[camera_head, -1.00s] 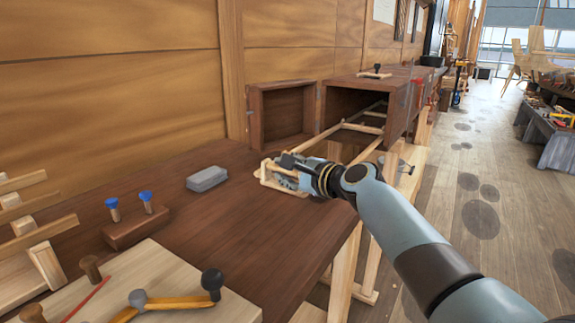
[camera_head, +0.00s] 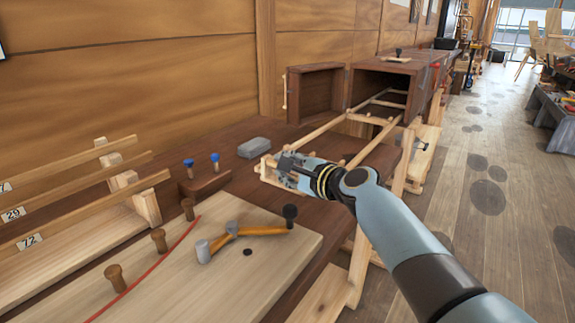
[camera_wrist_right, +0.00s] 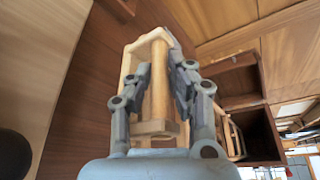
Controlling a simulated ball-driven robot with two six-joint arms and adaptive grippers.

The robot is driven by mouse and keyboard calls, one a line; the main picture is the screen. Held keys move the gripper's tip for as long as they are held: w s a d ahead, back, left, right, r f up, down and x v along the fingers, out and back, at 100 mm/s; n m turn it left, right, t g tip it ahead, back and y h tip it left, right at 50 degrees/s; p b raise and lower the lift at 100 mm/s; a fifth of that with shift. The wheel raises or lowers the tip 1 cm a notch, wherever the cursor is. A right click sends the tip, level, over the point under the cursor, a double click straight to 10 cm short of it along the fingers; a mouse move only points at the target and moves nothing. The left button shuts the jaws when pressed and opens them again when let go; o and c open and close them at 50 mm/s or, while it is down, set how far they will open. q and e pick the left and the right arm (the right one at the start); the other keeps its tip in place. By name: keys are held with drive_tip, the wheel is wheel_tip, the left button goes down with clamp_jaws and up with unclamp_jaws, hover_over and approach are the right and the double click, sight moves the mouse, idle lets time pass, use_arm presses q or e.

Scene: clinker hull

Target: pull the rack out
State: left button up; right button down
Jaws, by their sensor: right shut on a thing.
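The rack (camera_head: 375,143) is a pale wooden frame with two long rails and crossbars. It sticks well out of the open mouth of a dark wooden box (camera_head: 418,72), with its far end inside. My right gripper (camera_head: 284,163) is at the rack's near end, over the bench. In the right wrist view its fingers (camera_wrist_right: 155,90) are shut on the rack's upright wooden end bar (camera_wrist_right: 159,80). The box mouth (camera_wrist_right: 240,85) shows behind, at right. My left gripper is not in view.
The box's door (camera_head: 315,95) stands open on the left. A grey block (camera_head: 254,148), a holder with blue-topped pegs (camera_head: 203,182) and a board with a mallet (camera_head: 250,231) lie on the bench. Open floor (camera_head: 485,150) is to the right.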

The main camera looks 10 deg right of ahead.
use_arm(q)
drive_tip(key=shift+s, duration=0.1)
use_arm(e)
drive_tip(key=c, duration=1.2)
unclamp_jaws()
drive_tip(key=shift+c, duration=0.2)
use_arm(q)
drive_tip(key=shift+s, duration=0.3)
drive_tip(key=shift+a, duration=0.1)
use_arm(e)
drive_tip(key=shift+d, duration=0.1)
drive_tip(key=v, duration=1.2)
